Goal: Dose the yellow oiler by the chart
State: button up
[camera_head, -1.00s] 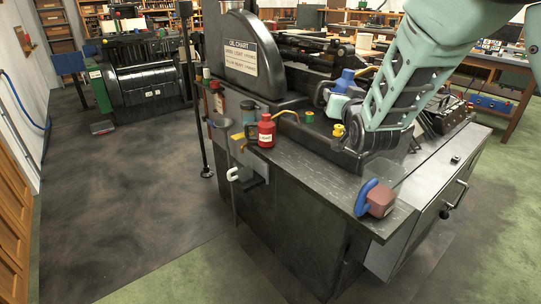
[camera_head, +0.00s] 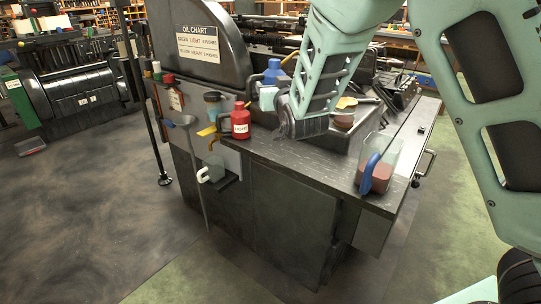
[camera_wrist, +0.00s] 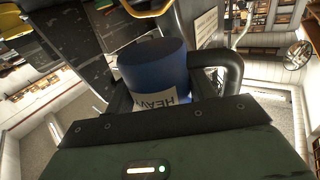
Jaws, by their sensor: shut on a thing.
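My gripper, seen in the wrist view (camera_wrist: 160,100), is shut on a blue oil can (camera_wrist: 152,65) with a white label that reads HEAV, the rest cut off. In the head view the blue can (camera_head: 272,70) is held above the machine bench, behind and right of a red can (camera_head: 241,120) labelled LIGHT. A thin yellow spout shows beside the blue can. The oil chart (camera_head: 197,43) has a GREEN LIGHT line and a YELLOW HEAVY line; the push counts are too small to read surely.
The front strip of the bench top (camera_head: 305,160) is clear.

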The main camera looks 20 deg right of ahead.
jog(key=b, duration=0.4)
send_over(273, 147)
notch_tip(273, 147, down, 4)
jog(key=shift+f, duration=0.15)
jog(key=shift+s, duration=0.1)
jog(key=shift+p, duration=0.3)
jog(key=shift+f+b, duration=0.85)
jog(key=shift+f, duration=3.85)
jog(key=shift+f, duration=0.15)
jog(key=o, duration=0.7)
jog(key=shift+f, duration=0.15)
jog(key=o, duration=0.4)
